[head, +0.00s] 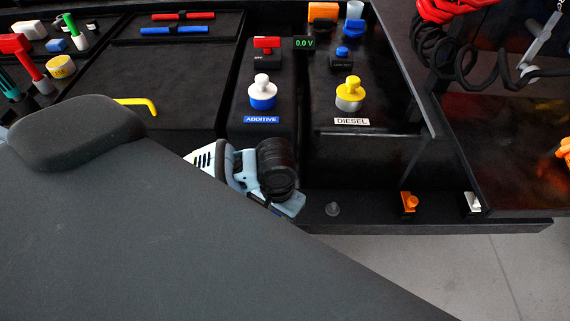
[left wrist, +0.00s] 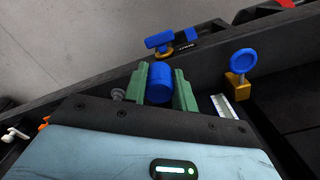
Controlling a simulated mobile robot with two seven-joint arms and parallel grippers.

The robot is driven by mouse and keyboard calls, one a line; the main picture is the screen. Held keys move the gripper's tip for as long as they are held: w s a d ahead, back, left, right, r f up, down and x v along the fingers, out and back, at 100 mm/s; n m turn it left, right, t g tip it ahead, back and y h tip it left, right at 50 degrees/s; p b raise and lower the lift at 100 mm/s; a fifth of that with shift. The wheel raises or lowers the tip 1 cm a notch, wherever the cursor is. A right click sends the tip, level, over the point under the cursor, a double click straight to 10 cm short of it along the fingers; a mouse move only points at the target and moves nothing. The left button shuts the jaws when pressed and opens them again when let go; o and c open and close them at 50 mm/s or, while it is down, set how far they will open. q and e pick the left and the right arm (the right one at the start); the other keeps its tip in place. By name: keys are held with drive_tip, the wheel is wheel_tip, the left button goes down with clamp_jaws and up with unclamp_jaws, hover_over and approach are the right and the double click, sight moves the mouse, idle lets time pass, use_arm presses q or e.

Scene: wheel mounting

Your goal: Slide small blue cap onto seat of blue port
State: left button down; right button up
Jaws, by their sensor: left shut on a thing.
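In the left wrist view, the green fingers of my left gripper (left wrist: 160,92) are shut on a small blue cap (left wrist: 160,80), a plain blue cylinder held between them. In the head view, my gripper body (head: 240,170) is above the left part of the dark front ledge, and the cap cannot be made out there. A blue round piece on a brass fitting (left wrist: 242,68) stands to the right of the cap in the wrist view. A blue T-shaped piece on a brass fitting (left wrist: 172,42) is beyond it. I cannot tell which is the blue port, or whether the cap touches anything.
A grey stud (head: 332,209), an orange fitting (head: 409,202) and a white fitting (head: 472,202) are along the ledge (head: 370,222). Behind it are the ADDITIVE filler (head: 263,93) and DIESEL filler (head: 349,95). A yellow hooked tool (head: 138,103) lies left.

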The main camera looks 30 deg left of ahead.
use_arm(q)
drive_tip(key=w+a+m+b, duration=0.1)
drive_tip(key=w+m+b, duration=0.1)
drive_tip(key=m+b, duration=0.1)
drive_tip(key=w+a+m+b, duration=0.1)
drive_tip(key=w+m+b, duration=0.1)
drive_tip(key=m, duration=0.4)
drive_tip(key=w+a+f+m+b, duration=0.1)
drive_tip(key=w+a+m+b, duration=0.1)
drive_tip(key=w+m+b, duration=0.1)
drive_tip(key=shift+a+f+m+b, duration=0.1)
drive_tip(key=shift+m+b, duration=0.8)
drive_tip(key=shift+m, duration=0.1)
drive_tip(key=shift+w+a+r+m+b, duration=0.3)
drive_tip(key=shift+a+r+m+b, duration=0.15)
drive_tip(key=shift+m, duration=0.45)
use_arm(e)
drive_tip(key=s+f+g, duration=0.2)
drive_tip(key=s+f, duration=0.3)
drive_tip(key=f, duration=0.7)
drive_tip(key=shift+s+a, duration=0.4)
drive_tip(key=shift+a, duration=0.05)
use_arm(q)
drive_tip(key=shift+d+r, duration=0.1)
use_arm(e)
drive_tip(key=shift+w, duration=0.1)
